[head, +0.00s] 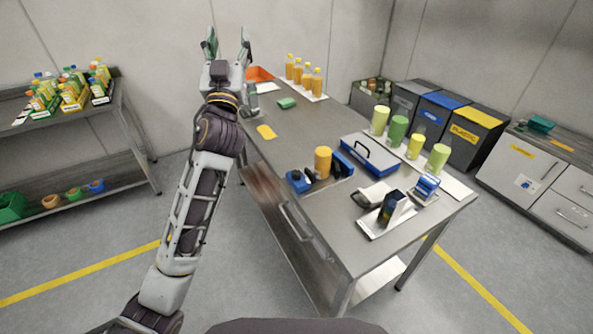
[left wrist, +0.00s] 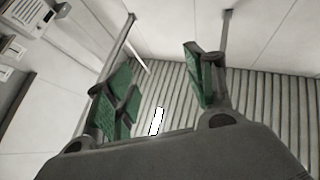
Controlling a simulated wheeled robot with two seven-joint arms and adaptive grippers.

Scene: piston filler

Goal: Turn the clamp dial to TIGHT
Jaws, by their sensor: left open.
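A blue clamp device (head: 299,181) with dark round parts stands on the grey worktable, next to an upright orange cylinder (head: 322,162). Its dial and any TIGHT marking are too small to read. My left gripper (head: 228,46) is raised above the far left end of the table, fingers pointing up and spread apart, well away from the clamp device. In the left wrist view its green-padded fingers (left wrist: 160,85) are open with nothing between them. That view shows wall and ceiling, not the clamp. My right gripper is out of view.
The worktable (head: 320,222) also bears a blue-and-grey box (head: 368,160), several green and yellow cylinders, a dark blue item on a white plate (head: 388,212) and several orange bottles (head: 305,74) at the back. A shelf (head: 62,128) stands left, bins (head: 440,115) right.

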